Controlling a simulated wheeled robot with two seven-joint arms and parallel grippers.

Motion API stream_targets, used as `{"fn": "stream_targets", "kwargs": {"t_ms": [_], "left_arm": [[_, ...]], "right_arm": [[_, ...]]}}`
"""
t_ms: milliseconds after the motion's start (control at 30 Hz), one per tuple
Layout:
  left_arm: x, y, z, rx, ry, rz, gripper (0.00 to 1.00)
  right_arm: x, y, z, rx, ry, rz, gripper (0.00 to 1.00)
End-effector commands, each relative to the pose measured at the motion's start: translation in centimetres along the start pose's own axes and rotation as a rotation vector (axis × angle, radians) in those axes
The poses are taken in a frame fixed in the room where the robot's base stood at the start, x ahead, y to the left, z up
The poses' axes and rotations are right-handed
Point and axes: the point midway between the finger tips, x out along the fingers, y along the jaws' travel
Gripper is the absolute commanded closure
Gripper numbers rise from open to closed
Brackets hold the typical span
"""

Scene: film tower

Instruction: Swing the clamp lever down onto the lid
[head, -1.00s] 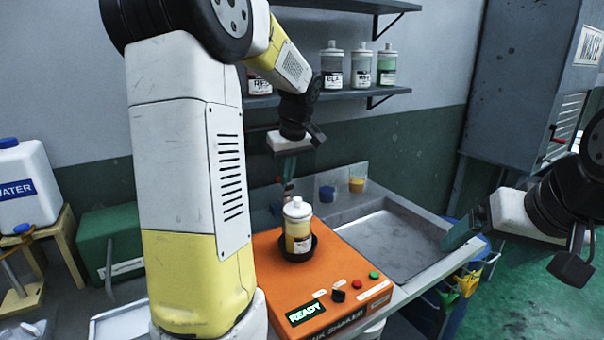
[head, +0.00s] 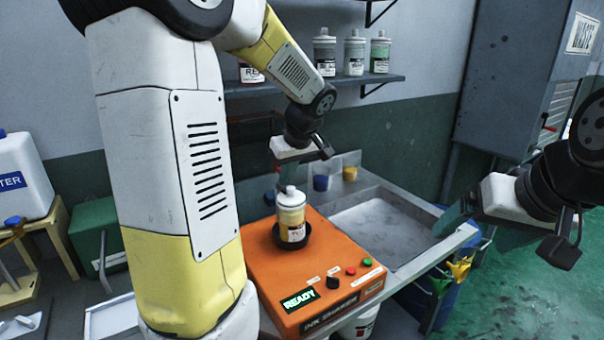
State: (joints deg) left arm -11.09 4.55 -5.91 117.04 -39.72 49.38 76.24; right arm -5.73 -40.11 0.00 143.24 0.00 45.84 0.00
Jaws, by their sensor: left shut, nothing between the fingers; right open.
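The bottle (head: 291,218) with a white lid (head: 290,192) stands upright in a black round holder (head: 280,242) on the orange shaker (head: 325,262). The clamp lever cannot be made out clearly; the area behind the lid is partly covered by my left gripper and the bottle. My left gripper (head: 284,177) points down, shut and empty, just above and behind the lid. Whether it touches the lid or the lever cannot be told. My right gripper (head: 455,219) is open and empty, at the right over the edge of the grey tray.
The shaker's front has a READY display (head: 299,299), a black knob (head: 332,283), a red button (head: 351,270) and a green button (head: 367,262). The grey tray (head: 375,225) is empty. A bottle shelf (head: 370,82) hangs above.

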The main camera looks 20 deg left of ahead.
Motion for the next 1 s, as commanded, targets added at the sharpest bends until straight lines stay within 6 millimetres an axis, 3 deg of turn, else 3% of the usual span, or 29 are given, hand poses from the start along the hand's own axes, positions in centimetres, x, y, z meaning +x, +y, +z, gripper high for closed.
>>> {"fn": "stream_targets", "kwargs": {"t_ms": [600, 1000], "left_arm": [[-0.2, 0.0, 0.1, 0.0, 0.0, 0.001, 1.0], [-6.2, 0.1, 0.0, -0.001, 0.001, 0.003, 1.0]], "right_arm": [[0.0, 0.0, 0.0, 0.0, 0.0, 0.0, 0.13], [0.0, 0.0, 0.0, 0.0, 0.0, 0.0, 0.13]]}}
